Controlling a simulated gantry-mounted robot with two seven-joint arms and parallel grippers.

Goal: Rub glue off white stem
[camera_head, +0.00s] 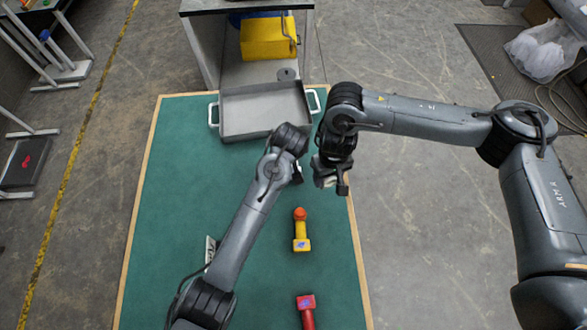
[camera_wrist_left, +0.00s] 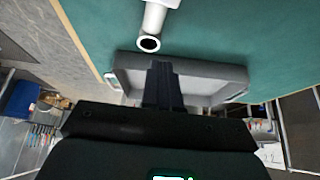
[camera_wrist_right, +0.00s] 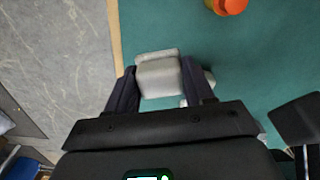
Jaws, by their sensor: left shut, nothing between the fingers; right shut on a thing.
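My right gripper (camera_head: 335,184) is over the mat's right edge, shut on a whitish block that appears to be the base of the white stem (camera_wrist_right: 160,74). The right wrist view shows the block between both fingers. In the left wrist view the white stem (camera_wrist_left: 155,18) shows as a tube with a dark, round open end. My left gripper (camera_wrist_left: 162,68) is shut and empty, its tips just below that open end in the picture. I cannot tell whether they touch. In the head view the arms hide most of the stem. No glue can be made out.
A grey tray (camera_head: 262,112) with white handles sits at the mat's far end. A light object (camera_head: 210,248) is partly hidden by my left arm.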

